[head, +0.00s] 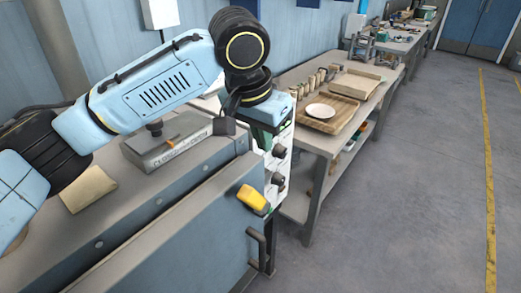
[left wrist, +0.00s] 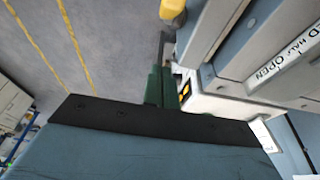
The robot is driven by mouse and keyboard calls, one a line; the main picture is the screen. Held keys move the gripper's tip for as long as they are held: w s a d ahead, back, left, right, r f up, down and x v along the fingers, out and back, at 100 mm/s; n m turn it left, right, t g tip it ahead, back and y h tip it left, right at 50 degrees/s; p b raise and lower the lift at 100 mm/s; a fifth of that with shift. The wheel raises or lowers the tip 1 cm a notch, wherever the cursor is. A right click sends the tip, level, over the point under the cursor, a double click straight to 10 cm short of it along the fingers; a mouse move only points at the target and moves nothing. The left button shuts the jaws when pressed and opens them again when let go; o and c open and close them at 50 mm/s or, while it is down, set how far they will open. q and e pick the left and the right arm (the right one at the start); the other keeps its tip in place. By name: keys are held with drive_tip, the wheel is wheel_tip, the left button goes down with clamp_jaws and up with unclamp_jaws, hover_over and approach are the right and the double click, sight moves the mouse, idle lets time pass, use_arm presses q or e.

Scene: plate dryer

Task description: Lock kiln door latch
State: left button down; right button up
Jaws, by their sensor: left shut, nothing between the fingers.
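The yellow latch handle (head: 253,198) sits at the upper right corner of the blue kiln door (head: 185,250); its end also shows at the top of the left wrist view (left wrist: 172,9). My left gripper (head: 267,135) points down beside the kiln's right side, above and behind the latch, apart from it. It is shut and empty. Its dark green fingers show in the left wrist view (left wrist: 161,87). A grey box (head: 178,148) with an orange pointer and a label reading closed, half open stands on the kiln top. My right gripper is not in view.
A control panel with dark knobs (head: 279,151) is close to my left gripper. A dark door handle (head: 257,247) sticks out below the latch. A workbench (head: 328,141) with a wooden tray (head: 341,120) and a white plate (head: 321,111) stands beyond. The floor on the right is clear.

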sight(252, 199)
use_arm(q)
wheel_tip(252, 199, down, 9)
drive_tip(key=shift+f, duration=0.1)
drive_tip(key=shift+s+a+f, duration=0.35)
drive_tip(key=shift+s, duration=0.05)
drive_tip(key=shift+w+f, duration=0.1)
drive_tip(key=shift+f, duration=0.05)
